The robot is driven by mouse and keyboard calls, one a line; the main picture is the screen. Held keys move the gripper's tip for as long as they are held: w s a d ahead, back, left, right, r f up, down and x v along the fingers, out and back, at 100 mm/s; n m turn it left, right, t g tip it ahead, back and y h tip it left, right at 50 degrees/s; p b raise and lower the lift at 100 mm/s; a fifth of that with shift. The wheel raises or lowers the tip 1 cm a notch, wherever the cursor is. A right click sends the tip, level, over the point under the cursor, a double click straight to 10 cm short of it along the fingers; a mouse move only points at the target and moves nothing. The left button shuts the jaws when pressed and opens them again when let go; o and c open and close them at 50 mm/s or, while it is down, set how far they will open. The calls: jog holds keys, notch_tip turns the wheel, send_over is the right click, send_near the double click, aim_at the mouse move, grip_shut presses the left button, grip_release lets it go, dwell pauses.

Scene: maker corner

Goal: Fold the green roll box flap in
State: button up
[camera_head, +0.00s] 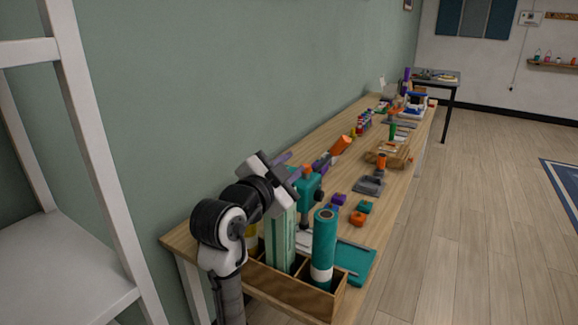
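A tall pale green box (280,243) with lighter stripes stands upright in a wooden divided tray (290,289) at the near end of the bench. I take it as the green roll box. My gripper (290,165) is above its top, tilted, with its fingers pointing up and to the right. The two fingers look apart with nothing clear between them. The hand covers the top of the box, so the flap and any contact with it are hidden.
A teal roll (324,246) stands in the tray, right of the box. A teal tool (308,187) stands close behind my gripper. A teal mat (356,258), small coloured blocks (357,218) and tools crowd the bench. The green wall is left; open floor (480,230) is right.

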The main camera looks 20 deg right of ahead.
grip_shut()
jog(key=m+b, duration=0.1)
jog(key=f+m+b, duration=0.1)
jog(key=b, duration=0.1)
jog(key=shift+s+d+f, duration=0.15)
jog(key=shift+s, duration=0.1)
jog(key=shift+s+d+f+m+b, duration=0.1)
jog(key=shift+m+b, duration=0.45)
jog(key=shift+s+d+f+m+b, duration=0.1)
jog(key=shift+m+b, duration=0.45)
jog(key=shift+r, duration=0.1)
jog(key=shift+o, duration=0.2)
grip_release()
jog(key=shift+a, duration=0.1)
